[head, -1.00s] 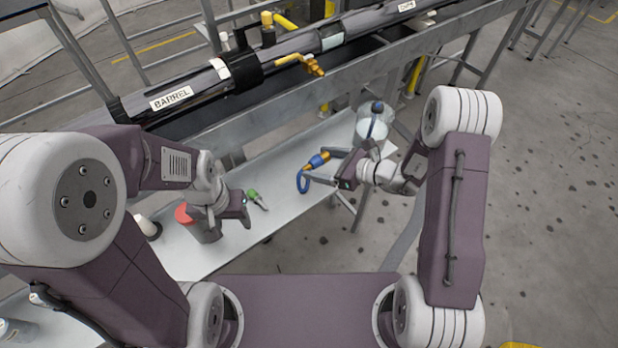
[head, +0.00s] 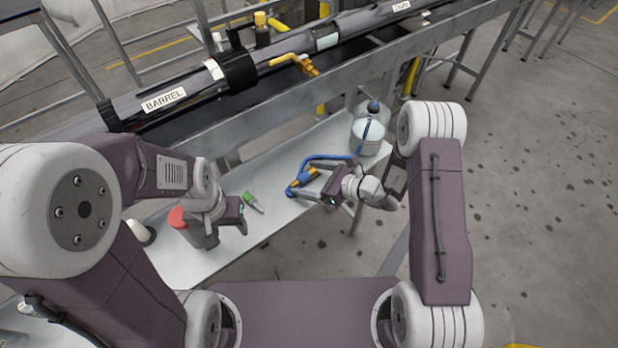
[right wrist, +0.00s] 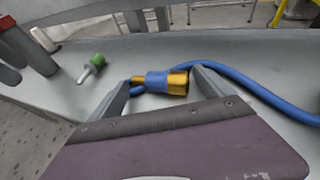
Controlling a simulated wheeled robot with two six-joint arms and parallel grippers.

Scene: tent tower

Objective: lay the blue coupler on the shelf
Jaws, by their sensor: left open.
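The blue coupler (head: 301,181), blue with a gold end, is between the fingertips of my right gripper (head: 309,180), over the pale grey shelf (head: 275,225). In the right wrist view, the coupler (right wrist: 163,83) lies crosswise, with its ends at the two fingers. The gripper looks shut on it. It is low over the shelf; I cannot tell whether it touches. A blue hose (head: 335,158) runs from it to the right. My left gripper (head: 232,222) is open, beside a red-topped grey canister (head: 185,228); its fingers are partly hidden.
A green-handled tool (head: 250,199) lies on the shelf between the grippers. A clear jug (head: 368,135) stands at the shelf's right end. A rail with the barrel pipe (head: 190,92) runs above and behind. Bare shelf lies in front of the green tool.

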